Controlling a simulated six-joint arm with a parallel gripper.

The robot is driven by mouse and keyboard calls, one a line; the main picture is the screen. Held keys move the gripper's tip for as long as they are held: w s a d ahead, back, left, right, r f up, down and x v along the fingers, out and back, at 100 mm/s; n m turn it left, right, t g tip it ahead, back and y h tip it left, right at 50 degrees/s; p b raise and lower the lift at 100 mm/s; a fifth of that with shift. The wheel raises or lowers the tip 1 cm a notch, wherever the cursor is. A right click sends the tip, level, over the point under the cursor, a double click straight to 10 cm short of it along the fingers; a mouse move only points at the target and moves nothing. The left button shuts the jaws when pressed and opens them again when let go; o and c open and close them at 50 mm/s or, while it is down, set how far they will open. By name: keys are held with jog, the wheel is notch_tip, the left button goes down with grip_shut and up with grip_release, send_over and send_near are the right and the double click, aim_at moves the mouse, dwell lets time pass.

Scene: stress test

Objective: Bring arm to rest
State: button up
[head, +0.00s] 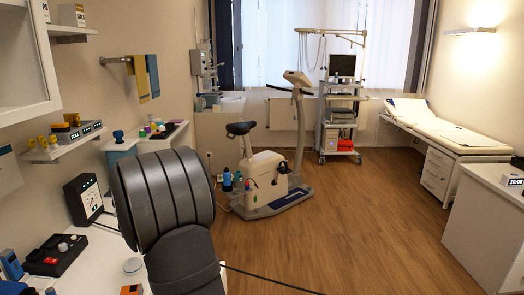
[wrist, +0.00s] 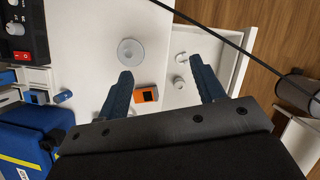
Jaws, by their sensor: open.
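My gripper (wrist: 164,82) shows in the wrist view with its two dark blue fingers spread wide apart. Nothing is held between them. The fingers point over a white desk top (wrist: 90,25) and a pulled-out white drawer (wrist: 235,55). A small orange box with a dark face (wrist: 146,94) lies below, seen between the fingers and nearer the left one. I cannot make out my gripper's fingers in the head view.
A round pale disc (wrist: 131,52) lies on the desk. Small white pieces (wrist: 180,83) lie in the drawer. A dark cable crosses above the drawer. A black box with a red switch (wrist: 20,38) and a blue case (wrist: 25,145) are at left. An exercise bike (head: 265,175) stands on open floor.

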jog(key=shift+w+a, duration=0.4)
jog(key=shift+a, duration=0.3)
